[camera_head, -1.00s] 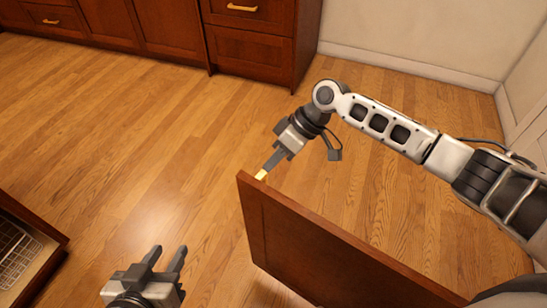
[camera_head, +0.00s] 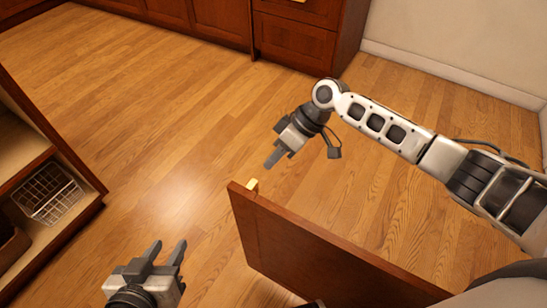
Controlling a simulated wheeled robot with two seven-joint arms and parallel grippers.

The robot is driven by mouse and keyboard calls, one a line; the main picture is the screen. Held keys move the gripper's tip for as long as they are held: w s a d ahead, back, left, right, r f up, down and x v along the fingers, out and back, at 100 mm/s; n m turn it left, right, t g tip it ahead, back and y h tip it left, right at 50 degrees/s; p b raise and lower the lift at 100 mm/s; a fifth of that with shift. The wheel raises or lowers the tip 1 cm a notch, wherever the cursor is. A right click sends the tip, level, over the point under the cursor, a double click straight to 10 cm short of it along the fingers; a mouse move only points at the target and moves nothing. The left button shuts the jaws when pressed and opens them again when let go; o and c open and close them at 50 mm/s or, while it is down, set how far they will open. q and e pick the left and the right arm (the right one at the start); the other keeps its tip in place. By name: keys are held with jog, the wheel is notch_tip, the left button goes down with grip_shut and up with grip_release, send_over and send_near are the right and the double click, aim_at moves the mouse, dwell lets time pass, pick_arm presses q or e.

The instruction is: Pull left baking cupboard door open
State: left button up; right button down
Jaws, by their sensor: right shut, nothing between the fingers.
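A dark red-brown wooden door (camera_head: 310,250) stands swung out into the room at the bottom middle, seen from above. A small brass handle (camera_head: 252,185) shows at its upper left corner. My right gripper (camera_head: 272,162) is shut and empty, just above and right of the handle, with a small gap between them. My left gripper (camera_head: 167,253) is open and empty at the bottom, left of the door and apart from it. The door's hinge side and the lower end of its face are out of view.
An open cupboard (camera_head: 75,160) with a wire basket (camera_head: 48,193) stands at the left edge. Closed wooden cabinets (camera_head: 295,45) line the back. A pale wall (camera_head: 460,40) closes off the right. The wooden floor (camera_head: 170,130) between is clear.

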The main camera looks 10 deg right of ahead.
pick_arm(q)
jog(key=shift+s+r+p, duration=0.1)
jog(key=shift+s+p, duration=0.1)
jog(key=shift+p, duration=0.35)
pick_arm(e)
jog(key=v, duration=1.5)
jog(key=shift+d+r, duration=0.2)
jog(key=shift+d, duration=0.1)
